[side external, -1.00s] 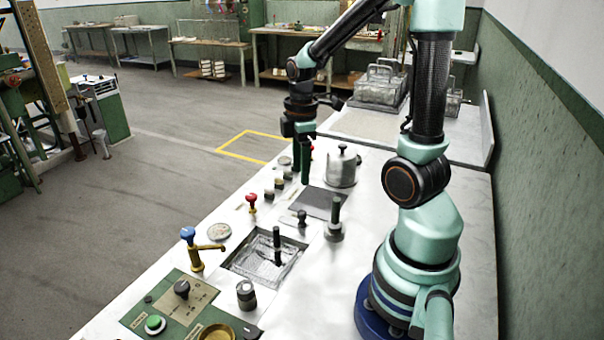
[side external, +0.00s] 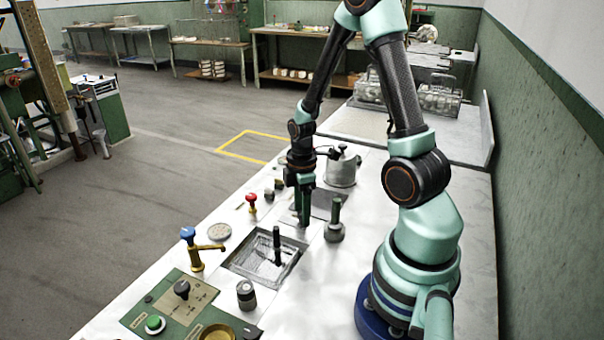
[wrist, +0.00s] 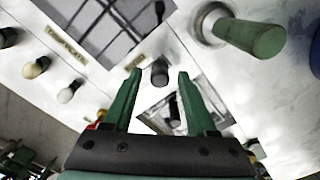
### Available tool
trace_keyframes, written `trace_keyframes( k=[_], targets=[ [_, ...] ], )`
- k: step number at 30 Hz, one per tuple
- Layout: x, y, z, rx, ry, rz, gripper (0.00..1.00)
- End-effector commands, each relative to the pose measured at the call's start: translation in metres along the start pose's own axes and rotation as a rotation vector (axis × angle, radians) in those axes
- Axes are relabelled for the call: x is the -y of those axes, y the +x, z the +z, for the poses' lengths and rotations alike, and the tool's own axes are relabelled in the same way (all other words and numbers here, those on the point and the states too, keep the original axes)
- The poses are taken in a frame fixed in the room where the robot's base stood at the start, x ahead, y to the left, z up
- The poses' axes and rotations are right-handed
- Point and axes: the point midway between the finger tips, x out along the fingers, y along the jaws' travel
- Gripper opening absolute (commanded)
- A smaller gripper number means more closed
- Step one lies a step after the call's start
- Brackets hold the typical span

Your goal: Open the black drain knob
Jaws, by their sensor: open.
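The black drain knob (wrist: 160,70) is a short dark knob on the white worktop, seen in the wrist view between the tips of my two green fingers. My gripper (wrist: 160,76) is open, with one finger on each side of the knob; I cannot tell whether either finger touches it. In the side view my gripper (side external: 303,222) points straight down at the worktop and hides the knob. The sunken basin (side external: 235,266) with a black upright post (side external: 277,246) lies just in front of the gripper.
A green-topped grey post (side external: 335,220) stands close right of my gripper. A dark recessed panel (side external: 328,203) and a lidded metal pot (side external: 341,171) lie behind. A red knob (side external: 252,202) and a blue-topped brass tap (side external: 193,250) stand to the left.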

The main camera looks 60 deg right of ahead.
Motion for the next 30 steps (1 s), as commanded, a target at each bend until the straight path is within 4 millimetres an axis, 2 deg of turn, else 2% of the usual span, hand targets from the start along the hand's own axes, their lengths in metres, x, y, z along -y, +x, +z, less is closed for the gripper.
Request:
trace_keyframes(
  k=[9,10,14,15,30],
  targets=[
    [-0.0002,0.0024,-0.0001,0.000,0.000,0.001,0.57],
    [-0.0002,0.0024,-0.0001,0.000,0.000,0.001,0.54],
    [-0.0002,0.0023,0.0000,0.000,0.000,0.001,0.04],
    [-0.0002,0.0023,0.0000,0.000,0.000,0.001,0.00],
    [-0.0002,0.0020,0.0000,0.000,0.000,0.000,0.00]
  ],
)
